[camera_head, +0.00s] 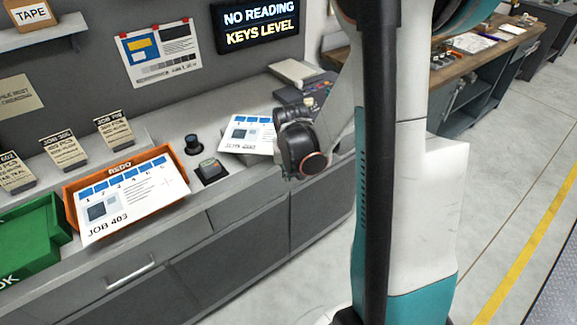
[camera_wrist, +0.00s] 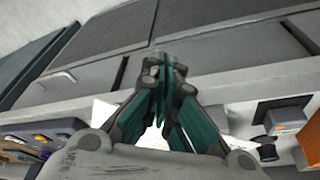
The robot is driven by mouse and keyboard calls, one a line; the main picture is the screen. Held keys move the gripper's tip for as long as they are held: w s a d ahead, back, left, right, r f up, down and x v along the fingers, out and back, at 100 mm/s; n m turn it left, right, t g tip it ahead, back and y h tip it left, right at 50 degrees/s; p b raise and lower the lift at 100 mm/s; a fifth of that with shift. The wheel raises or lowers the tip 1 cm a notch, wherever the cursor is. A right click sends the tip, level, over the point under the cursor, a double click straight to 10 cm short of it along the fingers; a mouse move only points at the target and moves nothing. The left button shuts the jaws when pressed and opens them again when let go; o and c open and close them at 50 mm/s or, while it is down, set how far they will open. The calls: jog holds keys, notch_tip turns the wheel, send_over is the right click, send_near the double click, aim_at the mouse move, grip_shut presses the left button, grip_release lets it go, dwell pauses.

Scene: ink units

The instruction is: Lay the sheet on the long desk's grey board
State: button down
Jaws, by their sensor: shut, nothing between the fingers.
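In the wrist view a white sheet (camera_wrist: 104,110) shows partly behind the fingers. Another sheet marked JOB 403 (camera_head: 128,200) lies tilted across the orange REDO tray (camera_head: 72,189). My gripper (camera_wrist: 163,62) is shut and empty, its fingertips together in front of the grey cabinet fronts. In the head view my arm hides the fingers. I cannot tell which surface is the grey board.
A green tray (camera_head: 35,243) is at the left. A black knob (camera_head: 193,143) and a small dark device (camera_head: 210,170) stand between the orange tray and the sheet. A control panel (camera_head: 312,91) is behind my wrist. A wood-topped desk (camera_head: 455,62) stands at the back right, with open floor before it.

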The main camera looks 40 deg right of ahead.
jog(key=shift+w+d, duration=0.5)
jog(key=shift+w, duration=0.4)
jog(key=shift+w+d, duration=0.45)
jog(key=shift+w, duration=0.4)
jog(key=shift+w+d+r+b, duration=0.1)
jog(key=shift+w+d+b, duration=0.35)
jog(key=shift+w, duration=0.6)
jog(key=shift+d, duration=0.1)
